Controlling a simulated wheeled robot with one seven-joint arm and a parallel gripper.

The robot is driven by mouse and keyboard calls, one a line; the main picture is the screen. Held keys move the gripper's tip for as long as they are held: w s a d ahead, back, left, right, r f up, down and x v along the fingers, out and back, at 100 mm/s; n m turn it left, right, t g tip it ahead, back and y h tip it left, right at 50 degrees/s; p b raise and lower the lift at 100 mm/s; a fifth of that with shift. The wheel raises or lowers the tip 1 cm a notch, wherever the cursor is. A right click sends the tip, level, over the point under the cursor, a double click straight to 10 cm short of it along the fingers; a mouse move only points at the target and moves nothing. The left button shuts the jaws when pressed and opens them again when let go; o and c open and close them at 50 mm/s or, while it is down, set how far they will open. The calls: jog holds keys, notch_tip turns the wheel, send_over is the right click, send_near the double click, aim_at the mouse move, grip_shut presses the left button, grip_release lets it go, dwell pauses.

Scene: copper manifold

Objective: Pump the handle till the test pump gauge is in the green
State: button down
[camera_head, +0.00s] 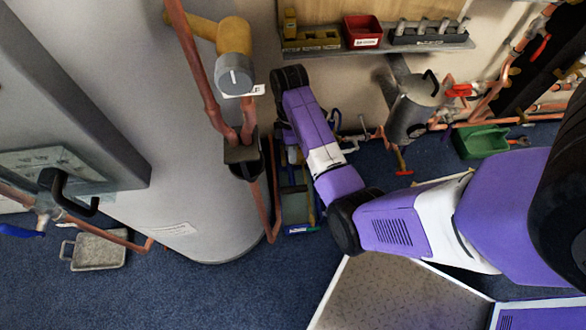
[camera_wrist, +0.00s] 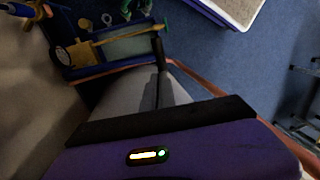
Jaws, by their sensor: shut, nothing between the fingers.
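The test pump shows in the wrist view at the upper left, with a blue-green trough (camera_wrist: 130,45) and a yellow lever handle (camera_wrist: 112,34). A small round pale dial (camera_wrist: 62,55), probably the gauge, sits at its left end; its needle and green band are too small to read. In the head view the pump (camera_head: 294,205) stands on the floor beside the grey cylinder, partly hidden by my arm. My gripper (camera_wrist: 160,70) is shut and empty, its dark fingers pointing toward the handle's right end. I cannot tell whether they touch it. The head view hides the fingers behind my arm.
A large grey cylinder (camera_head: 190,190) with copper pipes (camera_head: 199,75) stands close left of the pump. A shelf (camera_head: 375,47) with a red bin (camera_head: 362,31) is behind. A speckled-floored tray (camera_head: 395,295) lies in front.

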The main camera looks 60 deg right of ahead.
aim_at(294, 187)
jog(key=f+b, duration=0.1)
jog(key=f, duration=0.3)
jog(key=s+a+f+b, duration=0.1)
jog(key=f, duration=0.4)
jog(key=a+f+b, duration=0.1)
jog(key=f, duration=0.3)
jog(key=shift+s+f, duration=0.2)
jog(key=shift+s, duration=0.15)
